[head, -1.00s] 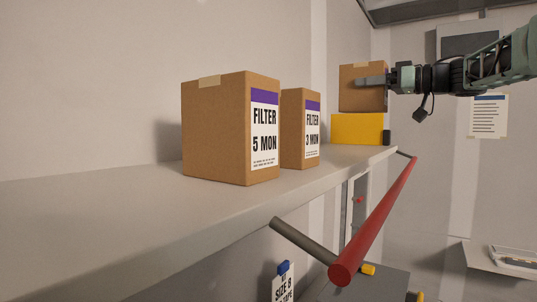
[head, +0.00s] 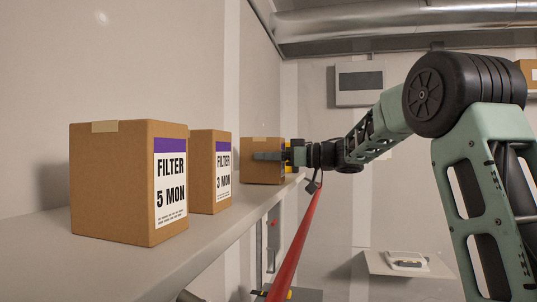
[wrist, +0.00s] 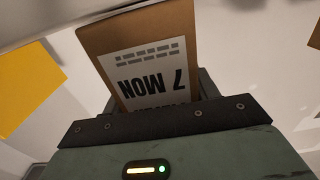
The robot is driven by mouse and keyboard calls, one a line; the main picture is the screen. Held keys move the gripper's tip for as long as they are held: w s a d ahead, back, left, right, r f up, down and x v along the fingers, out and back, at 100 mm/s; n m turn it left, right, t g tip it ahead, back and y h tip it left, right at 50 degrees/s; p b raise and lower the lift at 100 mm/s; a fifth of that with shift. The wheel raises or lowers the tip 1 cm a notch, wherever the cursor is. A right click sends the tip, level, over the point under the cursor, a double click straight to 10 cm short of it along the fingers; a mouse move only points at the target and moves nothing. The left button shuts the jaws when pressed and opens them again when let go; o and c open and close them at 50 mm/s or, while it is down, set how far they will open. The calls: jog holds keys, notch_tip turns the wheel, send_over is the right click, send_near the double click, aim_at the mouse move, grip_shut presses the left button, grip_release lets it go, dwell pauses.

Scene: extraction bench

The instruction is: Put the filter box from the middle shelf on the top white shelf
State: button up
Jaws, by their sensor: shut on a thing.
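My gripper (head: 266,156) is shut on a brown cardboard filter box (head: 261,174) at the far end of the white shelf (head: 135,262). In the wrist view the held box (wrist: 138,38) shows a white label reading "7 MON", upside down in the picture. Its lower label is partly hidden by my gripper. The held box appears upright in the head view, at or just above the shelf surface; I cannot tell whether it touches.
Two filter boxes stand nearer on the shelf: "5 MON" (head: 125,185) and "3 MON" (head: 210,172). A yellow object (wrist: 30,85) is near the held box. A red bar (head: 293,243) runs along the shelf's front. A small ledge (head: 400,265) is at lower right.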

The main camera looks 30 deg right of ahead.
jog(key=shift+f, duration=0.2)
jog(key=o, duration=1.1)
jog(key=shift+r, duration=0.1)
jog(key=b+v, duration=0.4)
jog(key=v, duration=0.3)
jog(key=shift+s+d, duration=0.2)
jog(key=shift+s, duration=0.05)
jog(key=shift+r, duration=0.1)
